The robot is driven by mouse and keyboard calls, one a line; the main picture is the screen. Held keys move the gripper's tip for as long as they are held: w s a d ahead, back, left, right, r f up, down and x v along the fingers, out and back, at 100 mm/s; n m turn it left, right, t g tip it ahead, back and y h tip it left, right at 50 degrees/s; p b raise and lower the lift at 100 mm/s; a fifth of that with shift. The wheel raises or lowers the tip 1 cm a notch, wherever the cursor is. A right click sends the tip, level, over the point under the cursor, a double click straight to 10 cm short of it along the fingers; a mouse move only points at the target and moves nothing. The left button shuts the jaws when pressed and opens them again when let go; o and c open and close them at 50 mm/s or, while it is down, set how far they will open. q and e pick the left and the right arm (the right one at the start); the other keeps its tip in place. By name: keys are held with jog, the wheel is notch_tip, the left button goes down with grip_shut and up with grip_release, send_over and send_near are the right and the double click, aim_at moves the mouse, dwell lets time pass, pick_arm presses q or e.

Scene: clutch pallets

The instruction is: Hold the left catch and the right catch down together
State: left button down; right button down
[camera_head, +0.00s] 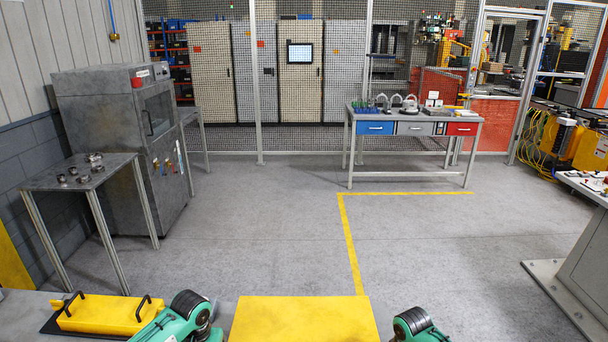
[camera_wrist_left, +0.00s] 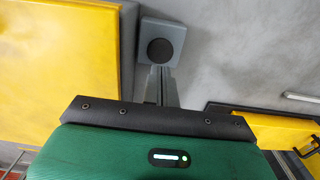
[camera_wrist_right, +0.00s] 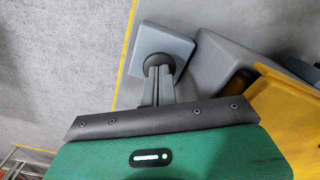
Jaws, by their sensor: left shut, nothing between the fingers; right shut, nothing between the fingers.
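The left catch, a grey square block with a dark round pad (camera_wrist_left: 160,50), shows at the top middle of the left wrist view. My left gripper (camera_wrist_left: 162,70) is shut and empty, its tips at the near edge of this block. The right catch, a similar grey block (camera_wrist_right: 150,40) with a dark round pad, shows in the right wrist view. My right gripper (camera_wrist_right: 158,70) is shut and empty, its tips overlapping that pad. I cannot tell whether either tip touches or whether either catch is down. Both catches and both fingertips are out of sight in the head view.
A yellow plate (camera_head: 303,320) lies between my arms. A yellow block with two black handles (camera_head: 105,313) lies to the left. A grey table with metal rings (camera_head: 95,172) stands at the left. A bench with coloured drawers (camera_head: 414,128) stands far back. The floor between is clear.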

jog(key=shift+r, duration=2.75)
